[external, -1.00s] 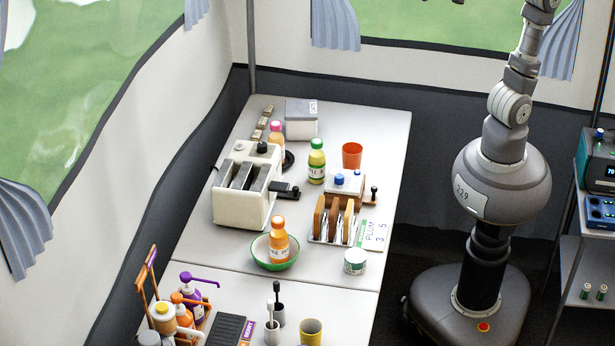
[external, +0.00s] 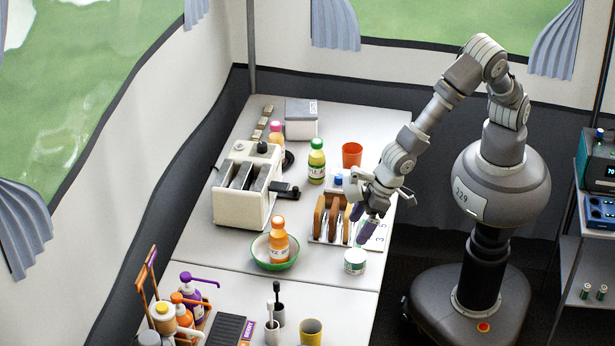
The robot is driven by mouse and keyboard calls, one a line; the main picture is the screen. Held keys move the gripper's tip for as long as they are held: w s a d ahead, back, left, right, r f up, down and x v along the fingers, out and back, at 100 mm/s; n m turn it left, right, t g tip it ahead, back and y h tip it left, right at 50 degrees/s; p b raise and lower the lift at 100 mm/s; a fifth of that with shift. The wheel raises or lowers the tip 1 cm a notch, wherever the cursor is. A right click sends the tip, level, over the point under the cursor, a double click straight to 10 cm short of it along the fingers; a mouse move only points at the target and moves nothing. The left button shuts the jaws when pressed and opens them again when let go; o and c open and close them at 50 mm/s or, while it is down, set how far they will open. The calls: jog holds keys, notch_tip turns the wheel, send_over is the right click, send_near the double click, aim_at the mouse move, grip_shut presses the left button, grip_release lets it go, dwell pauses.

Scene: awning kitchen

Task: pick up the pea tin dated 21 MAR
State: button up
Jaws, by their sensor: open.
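A short round tin (external: 355,262) with a white top and a green band stands upright near the right edge of the table, in front of the toast rack. The print on it is too small to read, so I cannot tell its contents or date. No other such tin is clear on the table. My gripper (external: 361,226) is open, with purple fingertips pointing down. It hangs above and slightly behind the tin, apart from it and empty.
The toast rack (external: 322,222) stands close to the left of my gripper. A green bowl (external: 262,262) with an orange bottle (external: 279,240) is left of the tin. A yellow cup (external: 311,331) stands nearer the front. The table around the tin is clear.

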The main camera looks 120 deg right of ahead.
jog(key=g+h, duration=0.1)
send_over(356, 255)
jog(key=s+a, duration=0.2)
jog(key=shift+m, duration=0.4)
notch_tip(356, 255, down, 9)
jog(key=shift+w, duration=0.15)
jog(key=b+x, duration=0.1)
jog(key=x, duration=0.1)
jog(key=b+x, duration=0.1)
jog(key=x, duration=0.1)
jog(key=b+x, duration=0.2)
jog(key=x, duration=0.1)
jog(key=shift+s+d+f, duration=0.2)
jog(key=shift+s+d, duration=0.05)
jog(key=shift+s, duration=0.1)
jog(key=shift+r, duration=0.15)
jog(key=c, duration=1.2)
jog(key=shift+r, duration=0.15)
